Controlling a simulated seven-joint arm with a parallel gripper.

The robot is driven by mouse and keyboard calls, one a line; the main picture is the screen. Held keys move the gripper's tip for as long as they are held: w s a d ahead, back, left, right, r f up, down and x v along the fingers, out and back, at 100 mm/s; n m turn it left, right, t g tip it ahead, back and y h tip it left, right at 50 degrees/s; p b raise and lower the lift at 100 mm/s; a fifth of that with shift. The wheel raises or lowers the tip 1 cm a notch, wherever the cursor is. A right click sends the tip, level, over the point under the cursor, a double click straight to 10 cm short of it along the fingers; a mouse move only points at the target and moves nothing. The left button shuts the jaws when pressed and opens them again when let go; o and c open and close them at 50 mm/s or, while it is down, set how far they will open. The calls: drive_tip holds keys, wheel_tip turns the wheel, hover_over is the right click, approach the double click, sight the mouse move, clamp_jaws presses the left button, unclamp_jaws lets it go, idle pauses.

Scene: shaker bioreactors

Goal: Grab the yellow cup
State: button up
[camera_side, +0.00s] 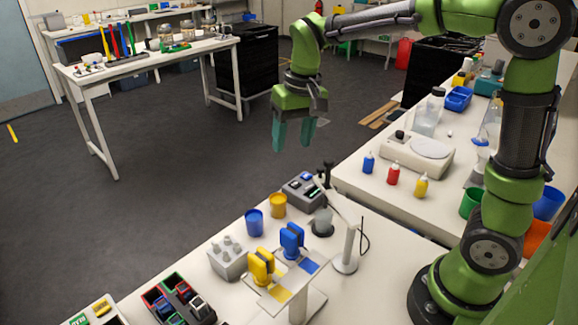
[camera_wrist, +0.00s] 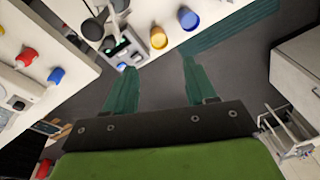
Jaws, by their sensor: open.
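The yellow cup (camera_side: 278,204) stands upright on the white table near its far edge, just right of a blue cup (camera_side: 254,222). In the wrist view the yellow cup (camera_wrist: 158,38) is at the top middle, ahead of the fingers, with the blue cup (camera_wrist: 188,18) to its right. My gripper (camera_side: 293,134) is open and empty, high above the floor beyond the table edge and well above the yellow cup. Its two teal fingers (camera_wrist: 155,72) are spread apart in the wrist view, with nothing between them.
A grey device (camera_side: 302,190) stands right of the yellow cup. A lamp-like stand (camera_side: 348,245), a grey block with several bottles (camera_side: 228,260), and a stand holding blue and yellow pieces (camera_side: 298,300) are nearby. Space above the cups looks clear.

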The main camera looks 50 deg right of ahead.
drive_tip(key=g, duration=0.2)
hover_over(278, 206)
wheel_tip(278, 206, down, 4)
drive_tip(key=shift+h, duration=0.4)
drive_tip(key=f, duration=0.5)
drive_tip(key=d+f, duration=0.1)
drive_tip(key=f, duration=1.1)
drive_tip(key=shift+w+d, duration=0.15)
drive_tip(key=shift+w, duration=0.25)
drive_tip(key=shift+c, duration=0.2)
drive_tip(key=c, duration=0.7)
